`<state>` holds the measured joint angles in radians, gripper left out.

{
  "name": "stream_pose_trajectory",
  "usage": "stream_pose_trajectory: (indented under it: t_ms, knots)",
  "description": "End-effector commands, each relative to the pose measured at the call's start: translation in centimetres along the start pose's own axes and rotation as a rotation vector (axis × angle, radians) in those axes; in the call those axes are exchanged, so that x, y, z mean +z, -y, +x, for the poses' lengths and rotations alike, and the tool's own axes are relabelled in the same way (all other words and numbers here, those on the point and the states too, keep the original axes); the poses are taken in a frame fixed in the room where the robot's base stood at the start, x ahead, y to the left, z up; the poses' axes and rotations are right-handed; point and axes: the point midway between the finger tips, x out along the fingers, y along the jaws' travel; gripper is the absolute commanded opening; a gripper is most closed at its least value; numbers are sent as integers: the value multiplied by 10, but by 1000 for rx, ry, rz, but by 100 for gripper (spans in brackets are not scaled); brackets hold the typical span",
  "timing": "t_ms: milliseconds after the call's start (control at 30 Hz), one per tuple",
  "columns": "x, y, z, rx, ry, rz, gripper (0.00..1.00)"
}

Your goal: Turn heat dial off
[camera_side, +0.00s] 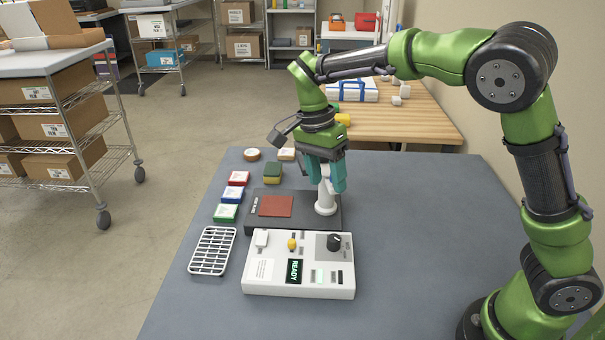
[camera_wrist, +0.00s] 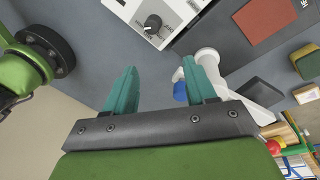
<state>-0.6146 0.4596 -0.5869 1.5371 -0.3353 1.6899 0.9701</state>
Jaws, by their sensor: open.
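The heat dial (camera_side: 334,242) is a round black knob on a grey square at the right of the white control box (camera_side: 262,283). In the wrist view the dial (camera_wrist: 153,24) has a pale pointer mark; the setting it points to is too small to read. The box's green display reads READY. My gripper (camera_side: 338,188) is open, with teal fingers, behind the box and above the dark press base. In the wrist view my gripper (camera_wrist: 158,82) holds nothing between its fingers and is apart from the dial. A white upright post (camera_side: 326,198) stands close by the fingers.
The dark base (camera_side: 252,213) with a red-brown plate (camera_side: 275,206) lies behind the box. A white rack (camera_side: 212,251) lies left. Small coloured blocks (camera_side: 228,213) and a sponge (camera_side: 272,173) stand along the left. The table right of the box is clear.

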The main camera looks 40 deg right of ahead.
Motion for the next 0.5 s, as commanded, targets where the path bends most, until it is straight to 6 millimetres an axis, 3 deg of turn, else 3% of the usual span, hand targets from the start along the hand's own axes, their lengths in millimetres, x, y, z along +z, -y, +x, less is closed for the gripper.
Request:
stream_pose_trajectory:
  t_ms: [100, 233, 333, 500]
  knots:
    - [17, 23, -4, 62, -138, 409, 55]
    - [28, 30, -20, 60, -197, 810, 55]
    - [34, 25, -34, 65, -185, 1010, 55]
    - [39, 19, -31, 93, -184, 1142, 55]
